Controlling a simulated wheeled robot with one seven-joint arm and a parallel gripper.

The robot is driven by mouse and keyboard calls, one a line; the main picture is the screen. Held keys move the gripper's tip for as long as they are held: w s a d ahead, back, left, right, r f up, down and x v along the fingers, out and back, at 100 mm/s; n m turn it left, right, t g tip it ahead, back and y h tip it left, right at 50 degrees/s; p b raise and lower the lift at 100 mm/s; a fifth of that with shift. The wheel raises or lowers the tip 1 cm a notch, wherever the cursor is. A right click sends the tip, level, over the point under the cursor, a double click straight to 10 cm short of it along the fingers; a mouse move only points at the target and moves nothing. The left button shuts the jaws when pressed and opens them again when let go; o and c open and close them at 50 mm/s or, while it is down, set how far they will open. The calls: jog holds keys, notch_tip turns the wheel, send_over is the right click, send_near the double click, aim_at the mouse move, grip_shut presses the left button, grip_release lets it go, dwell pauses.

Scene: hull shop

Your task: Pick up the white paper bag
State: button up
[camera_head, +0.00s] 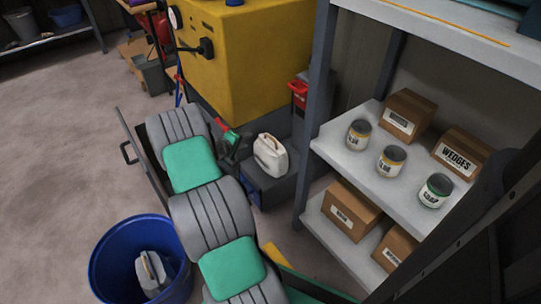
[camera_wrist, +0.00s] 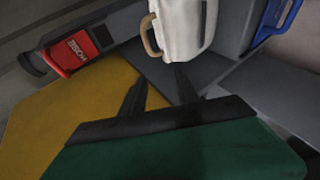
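The white paper bag (camera_head: 270,157) stands upright on a dark grey step (camera_head: 267,187) below the yellow cabinet, in the middle of the head view. It also shows at the top of the wrist view (camera_wrist: 184,28), with a tan handle on its left side; its top is cut off there. My gripper (camera_head: 240,150) is just left of the bag in the head view. In the wrist view, my gripper's two dark fingers (camera_wrist: 163,80) are spread apart with nothing between them. The fingertips point toward the bag's lower part, and whether they touch it I cannot tell.
A yellow cabinet (camera_head: 240,60) stands behind the bag. A red box marked HOSE (camera_wrist: 75,50) and a blue handle (camera_wrist: 277,18) flank it. A shelf unit (camera_head: 375,168) with cans and cartons stands right. A blue bin (camera_head: 105,265) holds a pale object at lower left.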

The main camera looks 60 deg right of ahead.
jog(key=n+g+h, duration=0.1)
send_near(271, 137)
jog(key=d+f, duration=0.2)
jog(key=b+x, duration=0.4)
jog(key=x, duration=0.3)
jog(key=shift+d, duration=0.65)
jog(key=shift+r, duration=0.1)
grip_shut()
jog(key=shift+s+a, duration=0.1)
